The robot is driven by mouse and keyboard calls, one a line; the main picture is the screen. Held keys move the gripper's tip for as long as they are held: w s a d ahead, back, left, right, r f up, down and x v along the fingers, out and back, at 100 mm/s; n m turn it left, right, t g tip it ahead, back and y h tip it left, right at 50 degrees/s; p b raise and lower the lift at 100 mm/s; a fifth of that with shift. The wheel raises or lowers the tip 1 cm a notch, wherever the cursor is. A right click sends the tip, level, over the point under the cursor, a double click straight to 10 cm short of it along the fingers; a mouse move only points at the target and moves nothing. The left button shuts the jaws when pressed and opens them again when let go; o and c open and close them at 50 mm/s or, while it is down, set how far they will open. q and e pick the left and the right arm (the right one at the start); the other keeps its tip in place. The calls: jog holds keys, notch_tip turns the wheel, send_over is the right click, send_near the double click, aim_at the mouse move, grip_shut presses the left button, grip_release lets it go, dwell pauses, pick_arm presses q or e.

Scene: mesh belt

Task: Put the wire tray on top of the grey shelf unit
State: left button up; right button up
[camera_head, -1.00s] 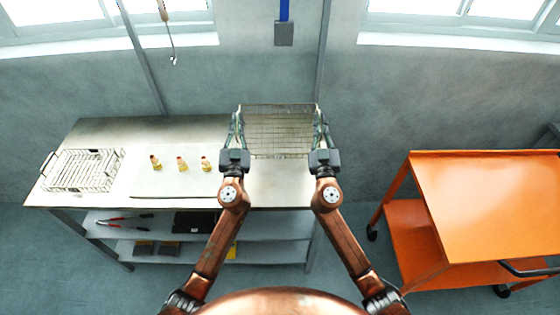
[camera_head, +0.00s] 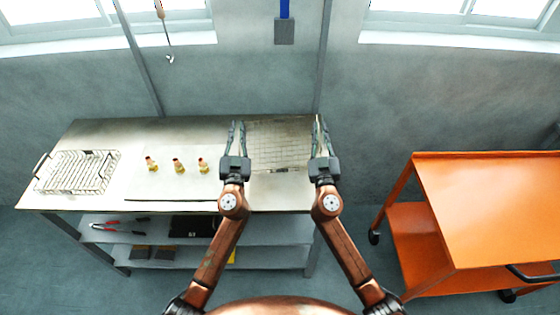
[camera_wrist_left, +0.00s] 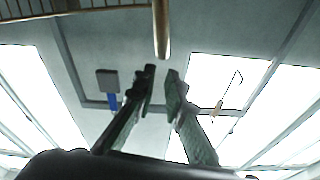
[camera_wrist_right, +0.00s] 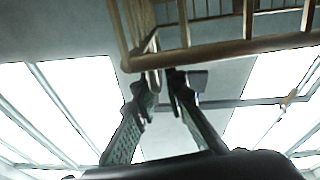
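A wire tray (camera_head: 280,146) of fine mesh lies level between my two grippers, at or just above the right part of the steel top of the grey shelf unit (camera_head: 130,133). I cannot tell if it touches. My left gripper (camera_head: 237,124) is at its left end; its fingers stand slightly apart, with a rod (camera_wrist_left: 160,28) of the tray just beyond the tips in the left wrist view. My right gripper (camera_head: 320,118) is at its right end, fingers also slightly apart; a tray corner (camera_wrist_right: 151,60) is close to its tips in the right wrist view.
A second wire basket (camera_head: 78,172) stands at the left of the steel top. Several brass fittings (camera_head: 178,165) stand on a pale mat (camera_head: 165,188) in the middle. Tools lie on the lower shelf (camera_head: 270,229). An orange cart (camera_head: 485,200) stands at right.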

pick_arm(q)
jog(key=shift+o, duration=1.3)
pick_arm(e)
jog(key=shift+o, duration=1.3)
pick_arm(q)
jog(key=shift+s+f, duration=0.1)
jog(key=shift+s, duration=0.25)
pick_arm(e)
jog(key=shift+s, duration=0.15)
pick_arm(q)
jog(key=v, duration=1.1)
pick_arm(e)
jog(key=v, duration=1.1)
jog(key=shift+s, duration=0.4)
